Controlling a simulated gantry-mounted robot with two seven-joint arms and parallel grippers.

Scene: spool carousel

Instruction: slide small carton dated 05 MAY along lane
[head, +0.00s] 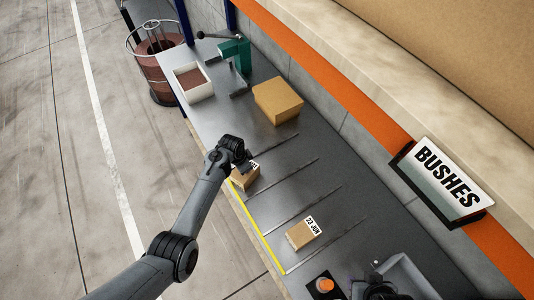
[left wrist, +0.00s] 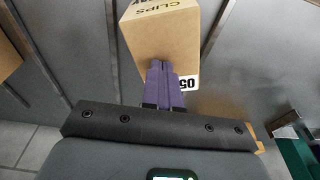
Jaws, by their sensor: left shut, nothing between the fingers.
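The small carton (head: 245,179) sits at the front of a lane, near the yellow line, partly hidden by my left gripper in the head view. In the left wrist view the carton (left wrist: 158,35) shows the word CLIPS and a white label with "05"; the rest of the label is hidden. My left gripper (left wrist: 163,85) is shut and empty. Its purple fingertips are at the carton's near face and appear to touch it. In the head view my left gripper (head: 240,164) is over the carton's front end.
Thin metal rails (head: 282,176) divide the lanes, with a yellow line (head: 258,229) along the front. A carton marked 23 JUN (head: 300,236) sits in another lane. A larger box (head: 278,100), white bin (head: 193,84) and green press (head: 238,52) stand farther back.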

